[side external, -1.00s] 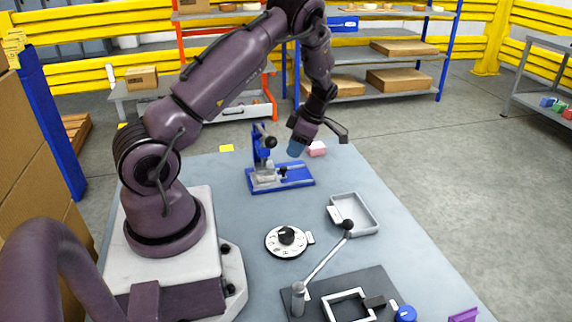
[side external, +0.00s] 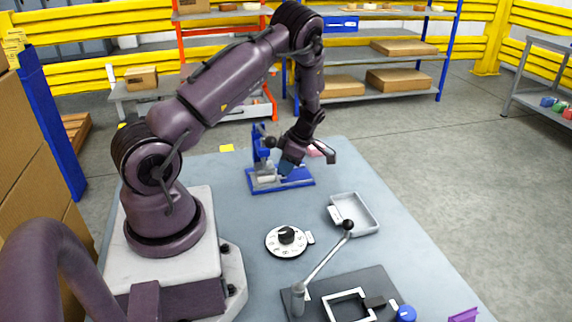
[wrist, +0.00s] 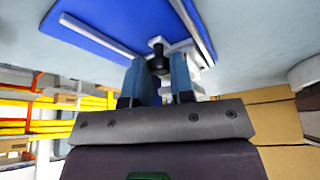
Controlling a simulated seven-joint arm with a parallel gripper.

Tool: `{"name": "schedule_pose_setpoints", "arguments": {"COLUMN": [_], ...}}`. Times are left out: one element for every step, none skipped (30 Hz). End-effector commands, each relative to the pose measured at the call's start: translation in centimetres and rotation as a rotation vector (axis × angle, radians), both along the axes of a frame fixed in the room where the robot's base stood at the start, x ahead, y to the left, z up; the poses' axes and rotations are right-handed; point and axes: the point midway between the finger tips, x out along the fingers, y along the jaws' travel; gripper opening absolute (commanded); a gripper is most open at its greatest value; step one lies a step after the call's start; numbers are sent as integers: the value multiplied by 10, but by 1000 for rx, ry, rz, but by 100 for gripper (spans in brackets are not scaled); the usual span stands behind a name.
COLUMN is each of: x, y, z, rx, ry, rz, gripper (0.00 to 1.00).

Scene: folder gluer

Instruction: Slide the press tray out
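The blue press (side external: 297,182) stands on the table, with its blue base and pale rails also in the wrist view (wrist: 95,28). A black round knob (wrist: 158,64) on a pale part of the press, seemingly the tray's handle, shows in the wrist view. My gripper (wrist: 160,72) points at the press, with one blue finger on either side of the knob. The fingers stand apart with a gap between them; I cannot tell whether they touch the knob. In the side view my gripper (side external: 286,169) is low over the press base and hides part of it.
A dial (side external: 286,241), a grey open tray (side external: 362,212) and a dark plate with a long lever (side external: 325,264) lie nearer the camera. The table right of the press is clear.

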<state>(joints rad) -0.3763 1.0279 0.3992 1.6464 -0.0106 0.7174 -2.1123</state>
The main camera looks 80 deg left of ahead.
Motion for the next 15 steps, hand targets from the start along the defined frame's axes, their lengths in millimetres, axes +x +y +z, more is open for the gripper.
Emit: {"name": "schedule_pose_setpoints", "arguments": {"x": [0,1,3,5,8,14,20,26,35,42,48,56,61,66,72], "y": [0,0,0,0,1,1,1,2,1,1,2,2,2,2,2], "z": [0,0,0,0,0,0,0,0,0,0,0,0,0,0,0], "rx": [0,0,1,1,1,3,3,3,4,4,4,4,5,6,4], "ry": [0,0,0,1,1,-1,0,0,-1,-1,-1,-1,-1,-1,-1], "rz": [0,0,-1,-1,-1,-1,-1,-2,-4,-4,-4,-3,-2,-2,-3], "gripper": [0,0,0,0,0,0,0,0,0,0,0,0,0,0,0]}}
